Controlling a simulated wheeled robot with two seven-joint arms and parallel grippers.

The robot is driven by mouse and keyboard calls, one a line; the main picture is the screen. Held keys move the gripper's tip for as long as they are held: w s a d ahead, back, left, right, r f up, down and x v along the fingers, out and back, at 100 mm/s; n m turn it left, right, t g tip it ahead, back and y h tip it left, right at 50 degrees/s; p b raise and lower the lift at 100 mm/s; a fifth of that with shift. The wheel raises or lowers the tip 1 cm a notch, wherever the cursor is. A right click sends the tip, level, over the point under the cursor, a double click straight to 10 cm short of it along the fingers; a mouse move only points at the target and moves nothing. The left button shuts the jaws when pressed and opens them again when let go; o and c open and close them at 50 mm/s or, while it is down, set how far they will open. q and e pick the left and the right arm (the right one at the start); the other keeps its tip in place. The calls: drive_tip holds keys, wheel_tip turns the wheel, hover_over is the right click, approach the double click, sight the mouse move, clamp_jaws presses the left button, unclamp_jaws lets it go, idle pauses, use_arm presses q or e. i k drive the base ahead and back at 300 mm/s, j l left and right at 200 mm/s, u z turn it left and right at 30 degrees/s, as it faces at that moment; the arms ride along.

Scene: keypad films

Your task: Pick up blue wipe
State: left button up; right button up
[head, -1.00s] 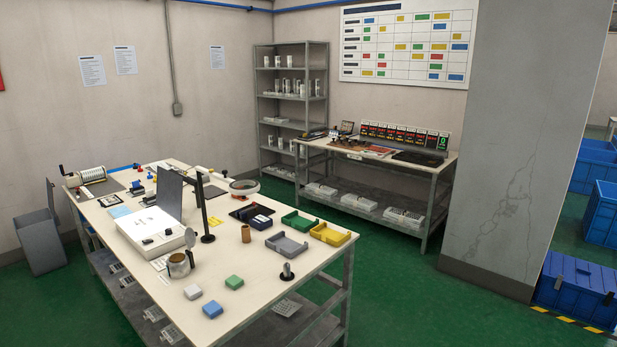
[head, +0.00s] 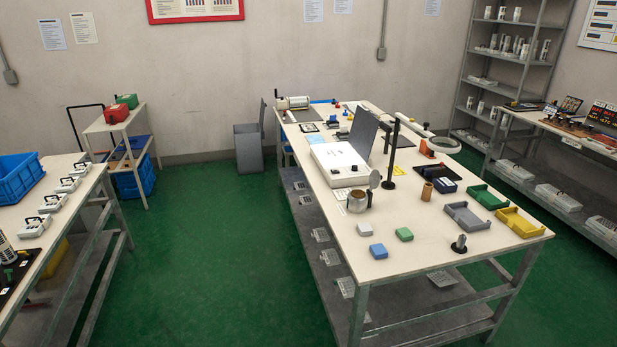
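A small blue block (head: 378,251), which looks like the blue wipe, lies on the front left part of the white-topped workbench (head: 420,262). A white block (head: 364,229) lies just behind it and a green block (head: 404,234) lies to its right; the three are apart. Neither of my grippers shows in the head view.
On the bench are a metal cup (head: 358,201), a black stand (head: 389,180), a grey tray (head: 467,216), a green tray (head: 487,197) and a yellow tray (head: 519,222). Another table (head: 75,225) stands at left. Green floor (head: 230,240) between the tables is clear.

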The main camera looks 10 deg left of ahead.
sight(378, 251)
drive_tip(key=i+l+u, duration=0.2)
drive_tip(key=l+u, duration=0.2)
drive_tip(key=i+l+u, duration=0.15)
drive_tip(key=l+u, duration=0.65)
drive_tip(key=l, duration=0.2)
drive_tip(key=l+u, duration=0.4)
drive_tip(key=l, duration=0.6)
drive_tip(key=k+l+u, duration=0.1)
drive_tip(key=l, duration=1.1)
drive_tip(key=k+l+u, duration=0.1)
drive_tip(key=l, duration=0.5)
drive_tip(key=k+l, duration=0.15)
drive_tip(key=l, duration=0.45)
drive_tip(key=l+u, duration=0.1)
drive_tip(key=l, duration=0.5)
drive_tip(key=k, duration=0.1)
